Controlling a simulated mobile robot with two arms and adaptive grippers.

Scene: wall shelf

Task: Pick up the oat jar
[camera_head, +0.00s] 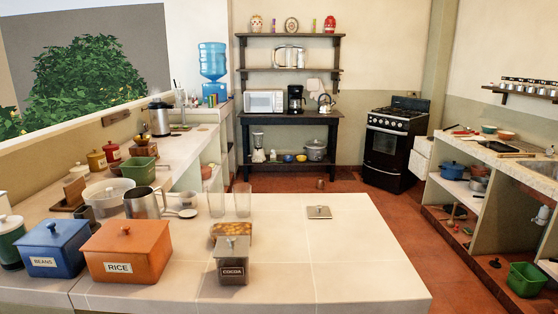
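I cannot pick out a jar labelled oats. On the near counter stand a blue container labelled BEANS (57,248), an orange container labelled RICE (126,251) and a grey-brown jar labelled COCOA (232,260). A dark green jar (10,242) is partly cut off at the left edge, and its label cannot be read. A yellow jar (97,161) and a red jar (112,152) stand farther back on the left counter, too small to read. Neither of my grippers is in view.
A metal pitcher (146,203), two clear glasses (242,204) and a tan dish (231,233) stand near the jars. A small flat lid-like piece (319,212) lies on the white tiled counter (365,260), whose right part is mostly clear. Open floor (400,215) lies beyond it.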

